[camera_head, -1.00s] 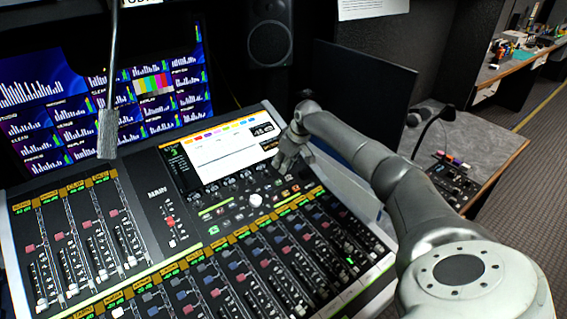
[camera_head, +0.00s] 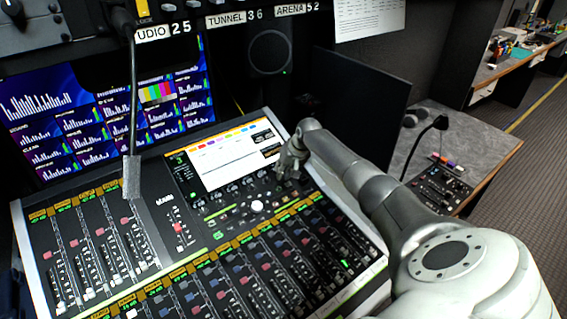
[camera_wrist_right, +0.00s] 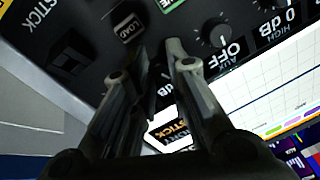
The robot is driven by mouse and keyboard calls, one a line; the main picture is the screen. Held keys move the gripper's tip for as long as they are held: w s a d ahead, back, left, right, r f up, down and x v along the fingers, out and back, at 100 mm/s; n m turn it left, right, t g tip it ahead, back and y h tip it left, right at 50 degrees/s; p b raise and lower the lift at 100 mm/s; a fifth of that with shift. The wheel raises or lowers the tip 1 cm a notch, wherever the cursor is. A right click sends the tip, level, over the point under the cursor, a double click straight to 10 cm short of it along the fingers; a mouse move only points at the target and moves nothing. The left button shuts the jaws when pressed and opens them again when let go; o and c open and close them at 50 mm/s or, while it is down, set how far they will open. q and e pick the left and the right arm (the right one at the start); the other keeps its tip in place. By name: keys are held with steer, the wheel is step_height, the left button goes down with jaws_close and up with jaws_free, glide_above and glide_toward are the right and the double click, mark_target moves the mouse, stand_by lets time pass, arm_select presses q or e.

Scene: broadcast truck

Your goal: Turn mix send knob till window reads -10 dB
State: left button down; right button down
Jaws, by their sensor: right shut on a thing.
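The mixing console (camera_head: 150,215) fills the lower left of the head view, with its bright screen (camera_head: 225,160) at the back. My right gripper (camera_head: 287,170) is at the panel by the screen's lower right corner. In the right wrist view its two fingers (camera_wrist_right: 150,62) reach to the panel and are shut on a dark knob there. The fingers mostly hide this knob and I cannot read its label. A neighbouring knob (camera_wrist_right: 214,32) marked OFF is beside the right finger. Small dark windows (camera_head: 268,151) show at the screen's right edge; their readings are too small to read. My left gripper is out of view.
A LOAD button (camera_wrist_right: 128,27) lies close to the fingertips. A gooseneck microphone (camera_head: 131,176) hangs over the console's left part. A dark monitor (camera_head: 360,110) stands behind my right arm. A side desk (camera_head: 480,150) with a small control unit (camera_head: 440,185) is at the right.

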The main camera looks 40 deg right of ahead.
steer(key=shift+r+m+p, duration=0.1)
steer(key=shift+m+p, duration=1.55)
steer(key=shift+m, duration=0.55)
steer(key=c, duration=1.5)
jaws_free()
steer(key=shift+o, duration=0.7)
steer(key=shift+s, duration=0.1)
steer(key=v, duration=0.7)
steer(key=shift+r, duration=0.35)
